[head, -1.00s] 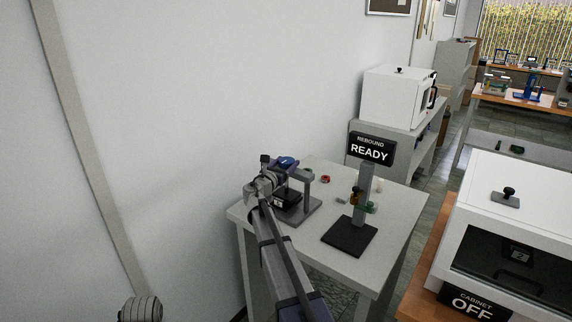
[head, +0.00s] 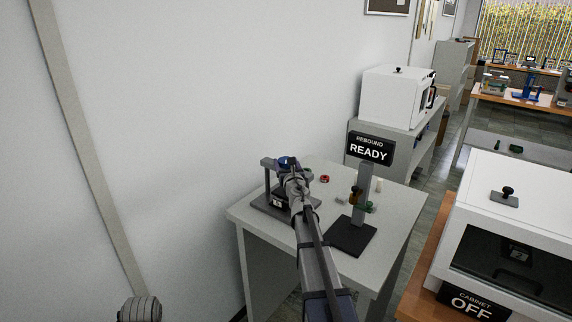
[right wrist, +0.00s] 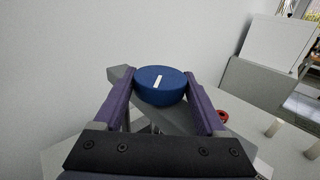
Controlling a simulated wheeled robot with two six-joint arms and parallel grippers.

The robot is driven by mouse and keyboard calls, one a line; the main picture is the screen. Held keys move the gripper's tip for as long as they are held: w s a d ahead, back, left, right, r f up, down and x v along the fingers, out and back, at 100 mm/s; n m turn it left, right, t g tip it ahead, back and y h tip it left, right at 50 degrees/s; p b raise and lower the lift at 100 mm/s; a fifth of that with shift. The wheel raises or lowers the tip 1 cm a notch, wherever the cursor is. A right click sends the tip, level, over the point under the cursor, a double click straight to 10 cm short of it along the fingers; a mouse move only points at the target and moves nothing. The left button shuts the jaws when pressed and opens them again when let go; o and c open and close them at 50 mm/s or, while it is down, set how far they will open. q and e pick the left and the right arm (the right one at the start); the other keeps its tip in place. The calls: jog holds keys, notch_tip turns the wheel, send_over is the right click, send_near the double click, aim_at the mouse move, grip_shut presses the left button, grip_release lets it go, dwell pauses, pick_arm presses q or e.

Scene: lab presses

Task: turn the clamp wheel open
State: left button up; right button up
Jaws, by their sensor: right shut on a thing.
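The clamp wheel is a blue round knob (right wrist: 168,92) with a white stripe on top, seen in the right wrist view. It sits on the grey crossbar (right wrist: 122,74) of a small press frame. In the head view the wheel (head: 283,161) shows as a bit of blue behind my gripper. My right gripper (head: 288,168) is shut on the wheel, with one purple finger on each side of it in the wrist view (right wrist: 162,95). The press base (head: 262,202) is dark grey and partly hidden by my arm. My left gripper is not in view.
The press stands on a light table (head: 378,208) by the wall. A red ring (head: 324,179) and small pale pieces lie between. A white cabinet (head: 505,215) is at right.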

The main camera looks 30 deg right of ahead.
aim_at(287, 166)
dwell(0.5)
jog(key=o, duration=1.3)
jog(key=v, duration=0.8)
jog(key=shift+w, duration=0.1)
